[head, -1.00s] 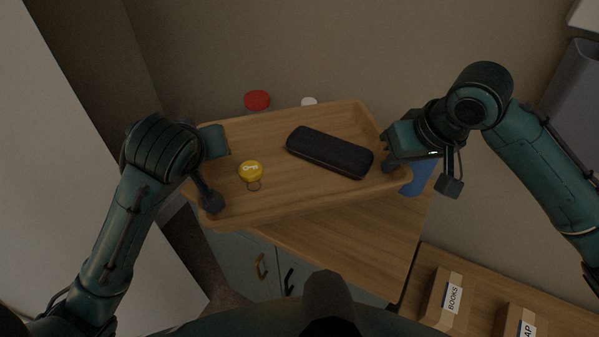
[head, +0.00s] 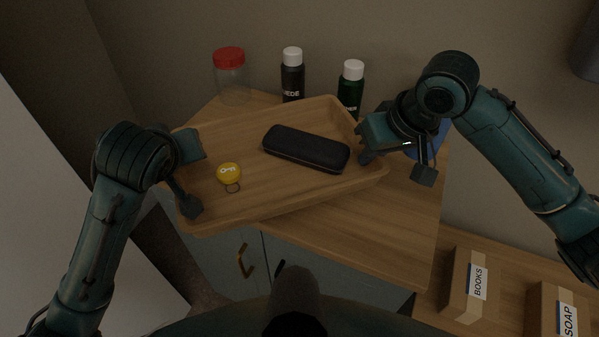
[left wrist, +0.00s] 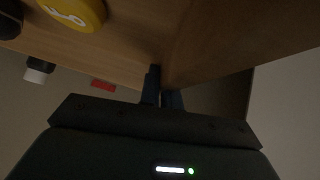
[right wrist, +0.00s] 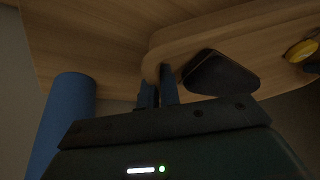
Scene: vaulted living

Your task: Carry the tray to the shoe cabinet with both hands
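The wooden tray (head: 290,204) spans the space between my two grippers, over a cabinet with a wooden top (head: 400,240) and grey doors. A black case (head: 305,149) and a yellow key tag (head: 229,174) with a ring lie in the tray. My left gripper (left wrist: 162,88) is shut on the tray's left rim. My right gripper (right wrist: 158,92) is shut on its right rim. The tray hides part of the cabinet top; I cannot tell whether it touches it.
A red-lidded jar (head: 231,80), a dark bottle (head: 292,75) and a green bottle (head: 351,88) stand behind the tray. A blue cylinder (right wrist: 66,120) is close to my right gripper. Boxes marked BOOKS (head: 470,287) and SOAP (head: 556,312) sit on a lower surface at right.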

